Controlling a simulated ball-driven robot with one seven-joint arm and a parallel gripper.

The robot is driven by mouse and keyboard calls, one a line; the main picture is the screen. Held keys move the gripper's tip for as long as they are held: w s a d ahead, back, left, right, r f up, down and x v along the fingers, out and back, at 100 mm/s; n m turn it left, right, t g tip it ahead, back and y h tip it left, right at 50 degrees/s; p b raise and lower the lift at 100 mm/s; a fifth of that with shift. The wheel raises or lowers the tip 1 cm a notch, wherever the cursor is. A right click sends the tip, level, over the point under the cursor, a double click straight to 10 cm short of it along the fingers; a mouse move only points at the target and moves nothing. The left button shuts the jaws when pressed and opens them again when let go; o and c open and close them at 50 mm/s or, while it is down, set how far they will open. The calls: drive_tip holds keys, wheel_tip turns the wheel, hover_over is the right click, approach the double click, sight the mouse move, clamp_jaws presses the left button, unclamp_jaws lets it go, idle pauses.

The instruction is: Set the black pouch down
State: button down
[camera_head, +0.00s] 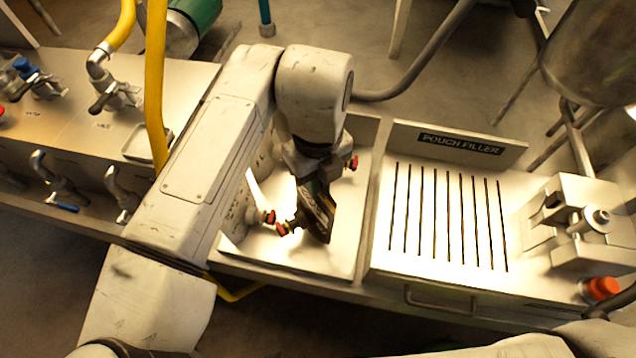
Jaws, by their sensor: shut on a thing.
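The black pouch (321,225) has a pale printed label and a small spout at its lower left with a red cap. My gripper (312,180) points down and is shut on the pouch's upper part. The pouch hangs tilted over a white shallow tray (340,258) left of the pouch filler. I cannot tell whether its lower edge touches the tray floor. The fingers are partly hidden by the wrist and the pouch.
A pale red-capped pouch (240,222) lies left of the black pouch, partly behind my arm. Another red cap (353,162) shows right of my wrist. The pouch filler's slotted top (450,220) is right of the tray. The tray's right and front floor look clear.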

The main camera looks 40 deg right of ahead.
drive_tip(key=shift+s+f, duration=0.1)
drive_tip(key=shift+f, duration=1.15)
drive_tip(key=shift+f+b, duration=0.3)
drive_tip(key=shift+f, duration=0.1)
drive_tip(key=c, duration=1.1)
unclamp_jaws()
drive_tip(key=shift+r+p, duration=0.4)
drive_tip(key=shift+r, duration=0.05)
wheel_tip(320, 180, up, 12)
drive_tip(key=shift+f+b, duration=0.1)
drive_tip(key=shift+b, duration=0.2)
